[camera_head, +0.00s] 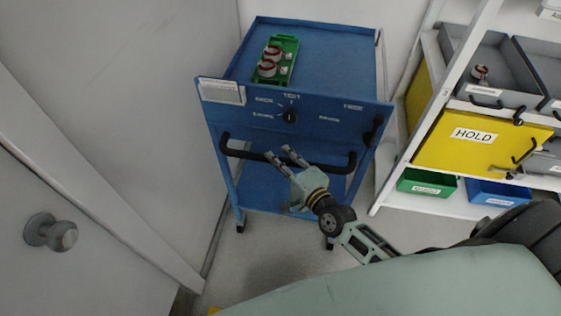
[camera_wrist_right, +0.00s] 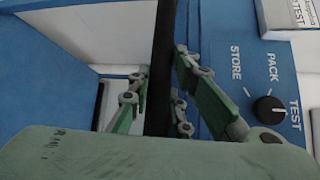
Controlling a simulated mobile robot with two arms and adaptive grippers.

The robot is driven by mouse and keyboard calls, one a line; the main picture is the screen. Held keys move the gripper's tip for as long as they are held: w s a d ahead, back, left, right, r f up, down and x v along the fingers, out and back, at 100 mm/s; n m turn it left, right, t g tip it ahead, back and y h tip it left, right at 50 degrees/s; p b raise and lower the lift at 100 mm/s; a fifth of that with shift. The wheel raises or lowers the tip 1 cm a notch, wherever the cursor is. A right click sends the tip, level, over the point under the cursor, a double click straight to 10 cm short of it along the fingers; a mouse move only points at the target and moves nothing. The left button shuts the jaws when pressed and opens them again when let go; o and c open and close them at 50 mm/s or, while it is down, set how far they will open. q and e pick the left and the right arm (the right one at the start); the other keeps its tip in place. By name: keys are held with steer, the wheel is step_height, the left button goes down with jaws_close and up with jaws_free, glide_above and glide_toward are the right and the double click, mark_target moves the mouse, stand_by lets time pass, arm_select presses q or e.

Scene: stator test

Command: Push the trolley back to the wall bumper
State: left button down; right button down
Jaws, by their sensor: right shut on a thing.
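The blue trolley (camera_head: 330,55) stands in the upper middle of the head view, close to the back wall. Its black handle bar (camera_head: 334,169) runs across its front. My right gripper (camera_head: 286,158) is at the left-middle part of the bar, shut on it. In the right wrist view the bar (camera_wrist_right: 162,70) passes upright between the fingers of my right gripper (camera_wrist_right: 163,95). A green tray (camera_head: 287,72) with stators sits on the trolley's top. The front panel has a black knob (camera_head: 290,116). The wall bumper cannot be made out. My left gripper is not in view.
A white shelf rack (camera_head: 388,178) stands right of the trolley, with grey bins, a yellow HOLD bin (camera_head: 480,142), and green (camera_head: 427,183) and blue (camera_head: 499,193) bins below. A door with a round knob (camera_head: 50,233) is at the left. Grey floor shows in front.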

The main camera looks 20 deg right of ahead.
steer(key=shift+w+d+r, duration=0.1)
steer(key=shift+d, duration=0.05)
steer(key=c, duration=1.6)
jaws_free()
steer(key=shift+w, duration=0.15)
steer(key=v, duration=1.2)
